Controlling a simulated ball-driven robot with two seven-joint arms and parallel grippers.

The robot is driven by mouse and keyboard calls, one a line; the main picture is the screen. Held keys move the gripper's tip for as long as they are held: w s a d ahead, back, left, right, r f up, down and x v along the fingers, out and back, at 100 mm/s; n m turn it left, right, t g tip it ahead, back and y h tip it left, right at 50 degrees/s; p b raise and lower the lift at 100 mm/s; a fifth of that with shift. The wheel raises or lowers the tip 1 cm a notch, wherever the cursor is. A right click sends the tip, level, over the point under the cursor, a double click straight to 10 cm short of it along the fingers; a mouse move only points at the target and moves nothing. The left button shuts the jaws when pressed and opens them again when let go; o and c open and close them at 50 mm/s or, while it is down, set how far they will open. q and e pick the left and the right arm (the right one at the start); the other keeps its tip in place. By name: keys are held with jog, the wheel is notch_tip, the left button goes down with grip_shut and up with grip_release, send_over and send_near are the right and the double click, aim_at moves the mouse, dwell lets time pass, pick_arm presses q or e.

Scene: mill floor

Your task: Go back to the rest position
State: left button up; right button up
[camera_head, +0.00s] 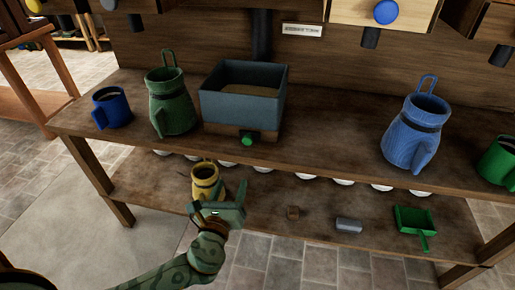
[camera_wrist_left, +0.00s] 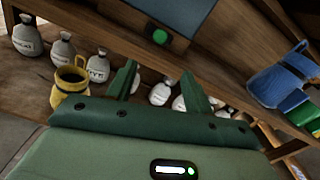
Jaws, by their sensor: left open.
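My left gripper (camera_head: 222,213) is at the lower left of the head view, in front of the wooden shelf unit. In the left wrist view its two green fingers (camera_wrist_left: 160,82) stand apart with nothing between them. A yellow jug (camera_head: 205,182) stands on the lower shelf just behind the gripper in the head view; it also shows left of the fingers in the left wrist view (camera_wrist_left: 70,97). I cannot tell from the frames whether they touch, but the fingers are not around it. My right gripper is not in view.
The upper shelf (camera_head: 310,144) holds a blue mug (camera_head: 112,108), a green jug (camera_head: 170,105), a grey bin (camera_head: 240,108), a blue jug (camera_head: 414,132) and a green mug (camera_head: 497,160). Below are a grey block (camera_head: 349,225), a green scoop (camera_head: 413,220) and several white sacks (camera_wrist_left: 98,67).

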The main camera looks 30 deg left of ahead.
pick_arm(q)
jog(key=s+a+f+n+g+h, duration=0.1)
jog(key=s+f+n+g, duration=0.3)
jog(key=f, duration=0.6)
jog(key=s+a+f+n+g+h, duration=0.1)
jog(key=f+n+g, duration=0.1)
jog(key=f+n, duration=0.55)
jog(key=s+a+f+n+g+p, duration=0.15)
jog(key=s+f+n+g, duration=0.25)
jog(key=s+f, duration=0.7)
jog(key=s+d+f+n+g, duration=0.1)
jog(key=s+f+n+g, duration=0.1)
jog(key=s, duration=0.9)
jog(key=s+d+f+n+g+h+p, duration=0.1)
jog(key=s+d+f+n+g, duration=0.1)
jog(key=s, duration=0.8)
jog(key=s+d+f+n+g+h+p, duration=0.1)
jog(key=s+d+f+n+g, duration=0.1)
jog(key=s+f+n, duration=0.4)
jog(key=s+n+g, duration=0.1)
jog(key=s, duration=0.4)
jog(key=shift+s+g, duration=0.3)
jog(key=shift+s, duration=0.05)
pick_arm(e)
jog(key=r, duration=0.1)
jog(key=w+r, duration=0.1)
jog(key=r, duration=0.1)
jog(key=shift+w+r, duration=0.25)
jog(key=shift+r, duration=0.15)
